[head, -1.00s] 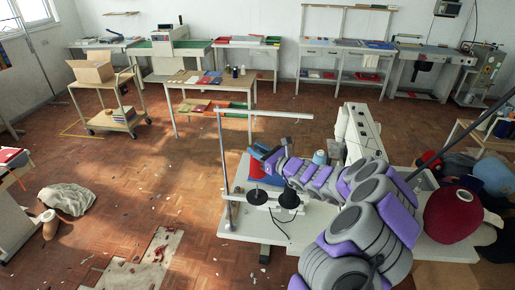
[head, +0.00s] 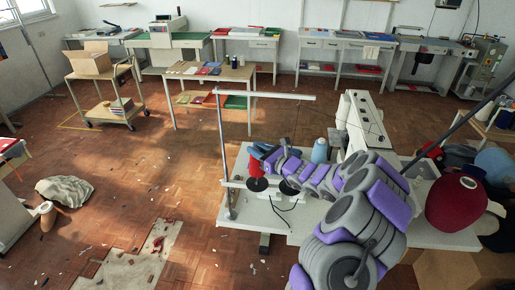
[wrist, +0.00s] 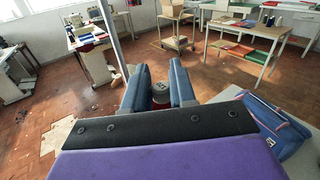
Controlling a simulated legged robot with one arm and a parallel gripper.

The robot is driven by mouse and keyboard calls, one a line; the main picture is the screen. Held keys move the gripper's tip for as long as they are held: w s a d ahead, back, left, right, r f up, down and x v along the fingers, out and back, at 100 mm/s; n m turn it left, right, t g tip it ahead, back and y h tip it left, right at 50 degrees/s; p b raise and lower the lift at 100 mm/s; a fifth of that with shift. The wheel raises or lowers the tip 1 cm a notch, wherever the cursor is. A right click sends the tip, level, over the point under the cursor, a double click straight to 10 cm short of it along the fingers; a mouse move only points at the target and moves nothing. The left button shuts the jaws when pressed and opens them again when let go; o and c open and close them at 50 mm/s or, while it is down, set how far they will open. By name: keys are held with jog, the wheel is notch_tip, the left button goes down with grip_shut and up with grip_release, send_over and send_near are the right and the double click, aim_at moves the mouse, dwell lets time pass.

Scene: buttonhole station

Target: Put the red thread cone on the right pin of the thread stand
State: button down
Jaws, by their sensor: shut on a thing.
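The red thread cone (head: 256,169) shows in the head view just behind and above the left black disc (head: 257,184) of the thread stand. My gripper (head: 262,157) is shut on the cone. In the wrist view the cone's grey top and a little red (wrist: 160,95) show between the two blue fingers of my gripper (wrist: 159,88). The thread stand (head: 222,150) has a tall pole, a crossbar on top, and a right black disc (head: 288,187) beside the left one. My arm partly covers the right side. The pins are too small to make out, and whether the cone touches the stand cannot be told.
The stand is on a white table (head: 245,212). A light blue cone (head: 320,151) stands behind my arm, near a pale sewing machine (head: 362,122). A blue fabric item (wrist: 275,125) lies right of my gripper.

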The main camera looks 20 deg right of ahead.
jog(key=shift+f+b, duration=0.55)
jog(key=shift+f, duration=1.45)
jog(key=shift+f, duration=0.25)
jog(key=c, duration=0.8)
grip_release()
jog(key=shift+c, duration=0.2)
jog(key=p+v, duration=0.1)
jog(key=v, duration=1.6)
jog(key=shift+p, duration=0.3)
jog(key=shift+s+d, duration=0.15)
